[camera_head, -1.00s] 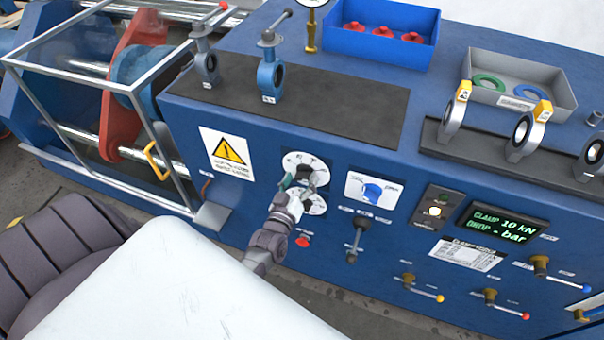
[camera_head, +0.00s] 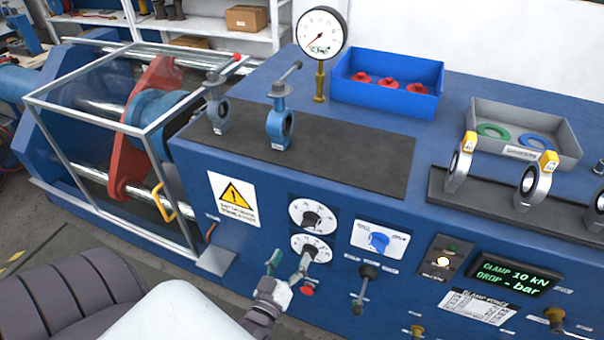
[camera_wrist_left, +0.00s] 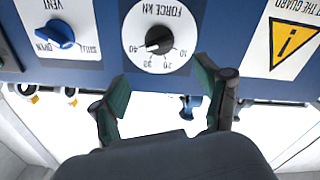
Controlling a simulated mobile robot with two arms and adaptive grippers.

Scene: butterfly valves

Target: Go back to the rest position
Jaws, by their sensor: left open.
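My left gripper (camera_head: 287,262) is in front of the blue bench's front panel, at the lower dial in the head view. Its green-padded fingers are apart with nothing between them. In the left wrist view the open fingers (camera_wrist_left: 162,88) frame empty space below the FORCE kN dial (camera_wrist_left: 160,38), which appears upside down. In the head view the upper dial (camera_head: 312,216) is clear of the gripper, while the lower dial (camera_head: 311,249) is partly covered by a finger. My right gripper is not in view.
The VENT knob (camera_wrist_left: 60,34) is beside the force dial. A black lever (camera_head: 367,273) and red button (camera_head: 307,291) are close to the gripper. A guard cage (camera_head: 150,130) stands left. Valves (camera_head: 279,123), a gauge (camera_head: 321,38) and a blue bin (camera_head: 386,97) are on the bench top.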

